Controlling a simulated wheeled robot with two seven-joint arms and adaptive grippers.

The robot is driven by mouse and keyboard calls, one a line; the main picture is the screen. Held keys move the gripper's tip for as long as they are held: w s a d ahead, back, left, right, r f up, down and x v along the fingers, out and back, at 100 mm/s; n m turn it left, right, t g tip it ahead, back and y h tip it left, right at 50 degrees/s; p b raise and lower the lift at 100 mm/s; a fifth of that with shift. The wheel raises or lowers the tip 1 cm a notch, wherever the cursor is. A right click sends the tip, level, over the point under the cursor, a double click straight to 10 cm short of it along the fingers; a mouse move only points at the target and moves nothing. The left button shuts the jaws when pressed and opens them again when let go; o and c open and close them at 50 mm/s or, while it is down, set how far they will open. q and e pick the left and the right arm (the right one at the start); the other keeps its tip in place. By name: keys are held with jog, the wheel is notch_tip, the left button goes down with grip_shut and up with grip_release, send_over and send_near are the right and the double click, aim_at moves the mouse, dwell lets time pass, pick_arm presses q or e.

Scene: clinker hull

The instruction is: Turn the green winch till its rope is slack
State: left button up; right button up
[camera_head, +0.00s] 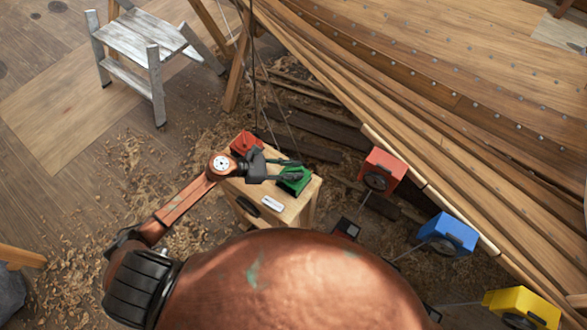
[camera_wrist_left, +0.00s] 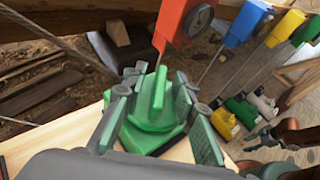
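The green winch (camera_head: 294,180) sits on the right part of a small wooden bench (camera_head: 292,212). In the left wrist view its upright green handle (camera_wrist_left: 152,92) stands on a green base. My left gripper (camera_head: 288,168) is at the winch, with one finger on each side of the handle. The fingers look spread, with small gaps beside the handle; firm contact cannot be made out. A grey rope (camera_wrist_left: 62,40) comes in from the upper left towards the winch; its slackness is unclear. A dark gripper, apparently my right one (camera_wrist_left: 262,138), is small at the right of the wrist view.
A red winch (camera_head: 244,143) stands at the bench's back left, and a white tag (camera_head: 272,203) lies near its front. Red (camera_head: 383,170), blue (camera_head: 448,233) and yellow (camera_head: 523,306) boxes with lines are beside the plank hull (camera_head: 430,75). A grey step stool (camera_head: 140,40) stands upper left.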

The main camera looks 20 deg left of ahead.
pick_arm(q)
jog(key=shift+c, duration=0.7)
grip_shut()
jog(key=shift+r+n+t+y+p, duration=0.15)
jog(key=shift+n+t+y+p, duration=0.15)
jog(key=shift+n+t+p, duration=0.25)
jog(key=n+t+y+p, duration=0.5)
jog(key=n+y+p, duration=0.1)
jog(key=p, duration=0.8)
jog(key=shift+r+n, duration=0.1)
jog(key=shift+n, duration=0.25)
jog(key=shift+f+n+t+y+p, duration=0.2)
jog(key=shift+n+t+y+p, duration=0.25)
jog(key=shift+p, duration=0.4)
